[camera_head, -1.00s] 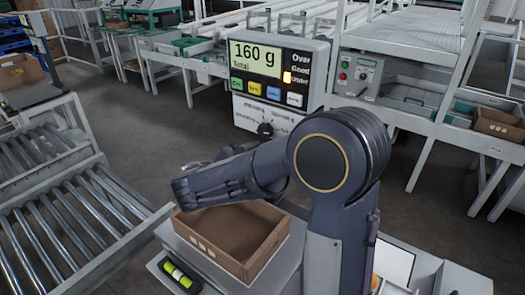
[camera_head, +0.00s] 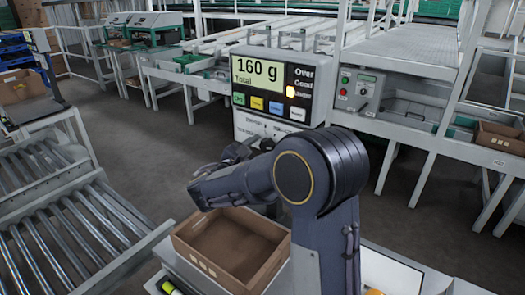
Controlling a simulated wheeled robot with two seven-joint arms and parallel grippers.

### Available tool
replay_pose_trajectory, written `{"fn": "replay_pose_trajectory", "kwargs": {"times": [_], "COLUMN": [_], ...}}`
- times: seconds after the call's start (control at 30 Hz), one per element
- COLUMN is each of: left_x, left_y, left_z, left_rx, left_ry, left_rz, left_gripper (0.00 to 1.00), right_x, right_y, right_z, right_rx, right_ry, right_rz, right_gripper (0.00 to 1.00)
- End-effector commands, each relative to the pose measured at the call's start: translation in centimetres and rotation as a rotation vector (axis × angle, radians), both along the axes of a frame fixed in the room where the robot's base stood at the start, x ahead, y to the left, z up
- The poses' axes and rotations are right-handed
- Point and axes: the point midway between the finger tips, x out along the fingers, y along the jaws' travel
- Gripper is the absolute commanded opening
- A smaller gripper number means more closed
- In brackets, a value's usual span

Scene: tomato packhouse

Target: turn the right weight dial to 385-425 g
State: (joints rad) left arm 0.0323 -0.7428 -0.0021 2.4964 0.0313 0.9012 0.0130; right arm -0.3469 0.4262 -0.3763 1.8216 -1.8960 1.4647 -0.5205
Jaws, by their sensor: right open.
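The weighing unit (camera_head: 283,86) stands at the centre of the head view. Its display (camera_head: 257,74) reads "160 g Total", and the light (camera_head: 290,92) beside "Under" is lit. Below are coloured buttons and a white dial panel (camera_head: 257,122) with small labels. The dial knob itself is hidden behind my right arm and gripper. My right gripper (camera_head: 238,152) is in front of the lower panel, small and dark; it is open. Whether it touches the dial cannot be told. My left gripper is not in view.
An open, empty cardboard box (camera_head: 232,249) sits below my right arm. A roller conveyor (camera_head: 70,225) runs along the left. A grey control box (camera_head: 360,91) with a green and a red button stands on the bench to the right. Open floor lies at the centre left and right.

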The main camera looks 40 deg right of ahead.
Motion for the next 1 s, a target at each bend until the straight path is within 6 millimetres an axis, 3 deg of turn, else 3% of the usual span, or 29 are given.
{"fn": "replay_pose_trajectory", "kwargs": {"times": [0.07,0.4,0.67,1.0], "left_x": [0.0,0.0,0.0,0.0], "left_y": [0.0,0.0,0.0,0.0], "left_z": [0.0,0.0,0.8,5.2], "left_rx": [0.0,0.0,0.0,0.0], "left_ry": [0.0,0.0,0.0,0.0], "left_rz": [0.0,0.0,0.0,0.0], "left_gripper": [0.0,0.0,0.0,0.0], "right_x": [0.0,0.0,0.0,0.0], "right_y": [0.0,0.1,0.1,0.1], "right_z": [0.0,0.0,0.2,0.8], "right_rx": [0.0,0.0,-0.007,-0.063], "right_ry": [0.0,0.0,0.025,0.218], "right_rz": [0.0,0.0,0.001,0.001], "right_gripper": [0.61,0.18,0.17,0.17]}}
